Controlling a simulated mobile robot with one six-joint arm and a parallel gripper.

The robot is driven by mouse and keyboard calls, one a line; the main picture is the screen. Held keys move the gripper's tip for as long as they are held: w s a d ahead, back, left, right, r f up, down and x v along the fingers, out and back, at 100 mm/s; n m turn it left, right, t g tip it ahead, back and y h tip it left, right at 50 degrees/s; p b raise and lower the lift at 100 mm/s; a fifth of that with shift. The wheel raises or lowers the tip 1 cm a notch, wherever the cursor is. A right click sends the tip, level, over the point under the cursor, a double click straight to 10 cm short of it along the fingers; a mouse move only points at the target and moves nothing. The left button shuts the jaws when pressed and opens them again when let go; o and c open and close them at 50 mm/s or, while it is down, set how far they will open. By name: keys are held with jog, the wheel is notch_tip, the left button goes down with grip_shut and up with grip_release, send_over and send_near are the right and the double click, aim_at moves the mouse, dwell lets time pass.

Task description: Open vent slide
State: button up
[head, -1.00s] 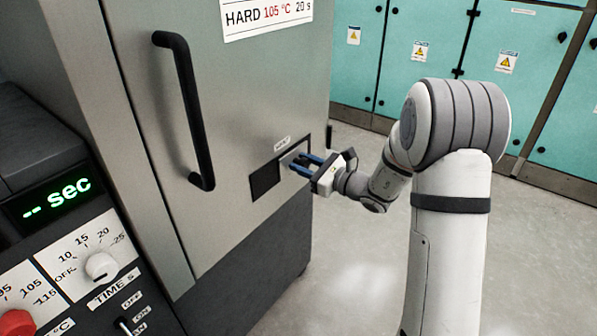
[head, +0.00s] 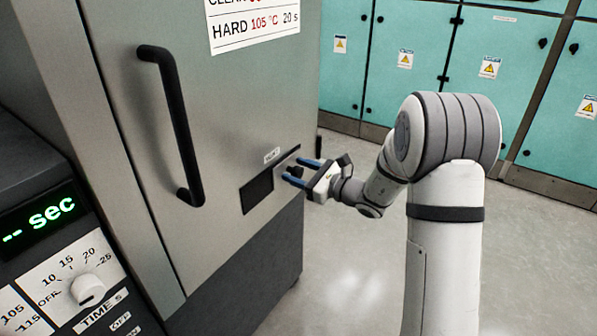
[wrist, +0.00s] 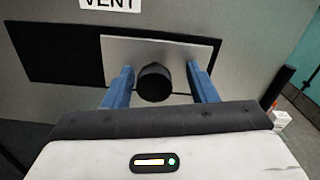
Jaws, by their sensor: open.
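The vent slide (wrist: 118,48) is a light metal plate with a round black knob (wrist: 154,82), set in a dark recess under a VENT label (wrist: 110,3). In the wrist view the plate covers the right part of the recess, and the dark opening (wrist: 45,52) shows at its left. My gripper (wrist: 161,84) is open, with one blue finger on each side of the knob and gaps to both. In the head view my gripper (head: 297,172) is at the right end of the vent recess (head: 257,191) on the cabinet front.
A black door handle (head: 177,125) stands out from the cabinet (head: 225,100) left of the vent. A control panel (head: 65,275) with a dial and display is at the lower left. Teal cabinets (head: 420,50) line the back. The floor at the right is clear.

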jog(key=p+v, duration=0.1)
jog(key=v, duration=0.6)
jog(key=shift+s+d, duration=0.2)
jog(key=shift+d, duration=0.15)
jog(key=s+a+r+n+g+h+p, duration=0.2)
jog(key=s+r+n+g+p, duration=0.4)
jog(key=s+r, duration=0.25)
jog(key=s+a+r+n+g+h+p, duration=0.2)
jog(key=s+r+n+g+p, duration=0.1)
jog(key=s+r+n+p, duration=0.55)
jog(key=s+d+r+n+t+h+p, duration=0.1)
jog(key=s+d+r+n+h+p, duration=0.7)
jog(key=s+d+r+h+p, duration=0.3)
jog(key=shift+s+d+r+t+p, duration=0.25)
jog(key=shift+s+d+p, duration=0.2)
jog(key=shift+s+d, duration=0.3)
jog(key=shift+c, duration=0.5)
